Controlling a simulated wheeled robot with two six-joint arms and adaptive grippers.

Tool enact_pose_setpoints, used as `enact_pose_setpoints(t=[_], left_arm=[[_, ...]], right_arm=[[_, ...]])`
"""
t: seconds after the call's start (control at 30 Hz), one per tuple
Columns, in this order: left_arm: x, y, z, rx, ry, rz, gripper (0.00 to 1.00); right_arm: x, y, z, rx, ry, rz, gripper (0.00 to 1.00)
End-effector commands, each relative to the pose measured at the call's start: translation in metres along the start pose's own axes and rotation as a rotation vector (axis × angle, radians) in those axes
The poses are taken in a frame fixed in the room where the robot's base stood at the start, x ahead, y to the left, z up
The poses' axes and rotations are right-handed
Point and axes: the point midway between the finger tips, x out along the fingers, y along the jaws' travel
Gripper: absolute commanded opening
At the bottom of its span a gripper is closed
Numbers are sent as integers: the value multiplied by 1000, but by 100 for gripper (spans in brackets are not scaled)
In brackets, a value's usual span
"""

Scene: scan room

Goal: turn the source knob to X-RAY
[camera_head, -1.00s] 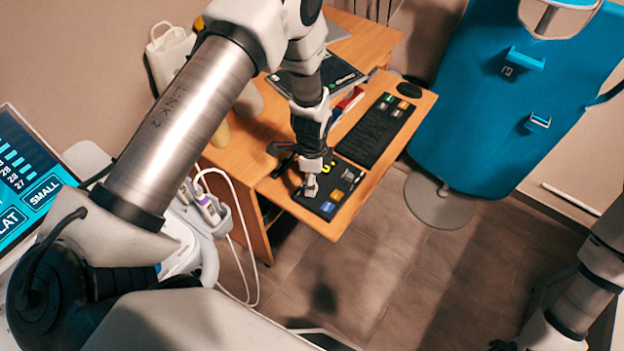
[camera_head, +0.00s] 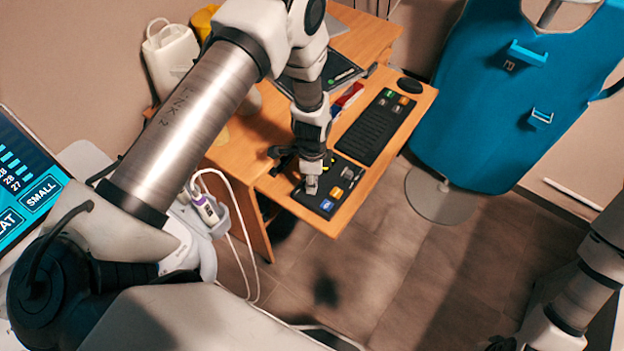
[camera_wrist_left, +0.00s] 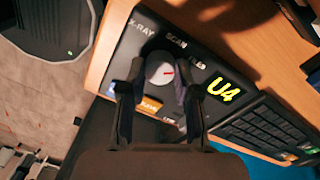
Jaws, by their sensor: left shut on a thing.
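The source knob (camera_wrist_left: 160,75) is a round pale grey dial with a red mark, seen in the left wrist view. The mark points right, away from the X-RAY label (camera_wrist_left: 140,31) and roughly towards the third, partly hidden label past SCAN. My left gripper (camera_wrist_left: 158,92) is shut on the knob, one dark finger on each side. In the head view my left gripper (camera_head: 311,187) reaches down onto the dark control panel (camera_head: 325,205) at the desk's near end, and the knob is mostly hidden there. My right gripper is not clearly shown; only part of that arm appears at lower right.
A dark keyboard (camera_head: 375,127) lies behind the panel on the wooden desk (camera_head: 270,190). White cables (camera_head: 235,205) hang at left. The floor in front is clear.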

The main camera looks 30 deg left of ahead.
Motion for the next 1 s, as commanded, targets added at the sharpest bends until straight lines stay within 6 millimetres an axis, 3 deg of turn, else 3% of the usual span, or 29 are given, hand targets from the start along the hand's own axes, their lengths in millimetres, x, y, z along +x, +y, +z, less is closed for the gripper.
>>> enact_pose_setpoints(t=[0.37, 1.0], left_arm=[[3, 0, 1, -176, 8, 1, 0], [2, -1, 2, -769, 35, 2, 0]], right_arm=[[6, 0, 0, 0, 0, 0, 0], [13, 0, 0, 0, 0, 0, 0]])
